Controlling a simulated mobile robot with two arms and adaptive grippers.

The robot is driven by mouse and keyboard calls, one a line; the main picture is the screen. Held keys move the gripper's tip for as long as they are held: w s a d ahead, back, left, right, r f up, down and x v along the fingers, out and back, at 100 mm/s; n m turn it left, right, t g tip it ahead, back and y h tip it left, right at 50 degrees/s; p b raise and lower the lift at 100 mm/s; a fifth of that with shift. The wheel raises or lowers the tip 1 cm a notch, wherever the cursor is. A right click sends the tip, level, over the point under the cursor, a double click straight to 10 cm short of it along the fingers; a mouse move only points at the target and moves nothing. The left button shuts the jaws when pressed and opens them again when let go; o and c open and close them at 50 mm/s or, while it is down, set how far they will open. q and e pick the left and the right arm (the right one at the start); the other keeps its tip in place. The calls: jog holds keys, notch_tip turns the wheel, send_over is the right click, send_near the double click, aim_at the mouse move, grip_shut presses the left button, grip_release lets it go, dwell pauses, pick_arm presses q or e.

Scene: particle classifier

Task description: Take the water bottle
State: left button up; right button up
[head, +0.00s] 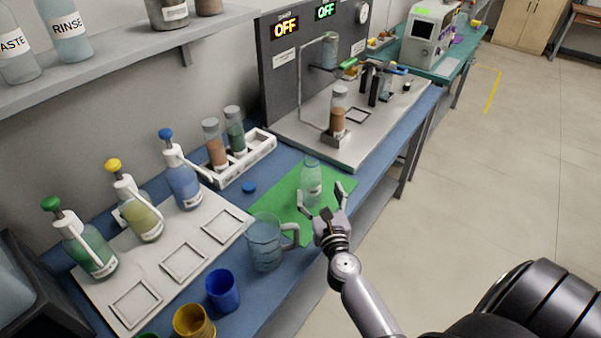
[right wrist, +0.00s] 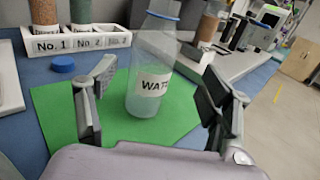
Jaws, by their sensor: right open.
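The water bottle (head: 311,184) is clear and stands upright on a green mat (head: 283,213) on the blue bench. In the right wrist view the bottle (right wrist: 153,80) has a white label with the letters "WAT" showing. My right gripper (head: 326,194) is open, with its two fingers on either side of the bottle's near side. In the right wrist view its fingers (right wrist: 160,98) stand clear of the bottle, which is a little beyond them, with a gap on both sides. My left gripper is out of view.
A clear pitcher (head: 265,242) stands at the mat's near left. A blue cap (head: 249,187) lies left of the mat. Blue (head: 222,290) and yellow (head: 194,322) cups stand nearer. A white rack (head: 238,163) holds two tubes behind.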

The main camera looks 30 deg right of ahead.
aim_at(314, 181)
jog(key=shift+w+d, duration=0.1)
jog(key=shift+w, duration=0.5)
jog(key=shift+w+d+r, duration=0.1)
jog(key=shift+w+d, duration=0.05)
jog(key=shift+w, duration=0.25)
jog(key=shift+r+p+x, duration=0.2)
jog(key=shift+p+x, duration=0.1)
jog(key=shift+x, duration=0.9)
jog(key=w, duration=0.2)
jog(key=shift+w+d+f, duration=0.15)
jog(key=shift+w+f, duration=0.05)
jog(key=shift+w, duration=0.1)
jog(key=shift+w+d, duration=0.1)
jog(key=shift+w, duration=0.15)
jog(key=shift+s, duration=0.1)
jog(key=shift+c, duration=0.3)
jog(key=c, duration=0.8)
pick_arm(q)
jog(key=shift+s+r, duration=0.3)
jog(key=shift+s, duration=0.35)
pick_arm(e)
jog(key=c, duration=0.4)
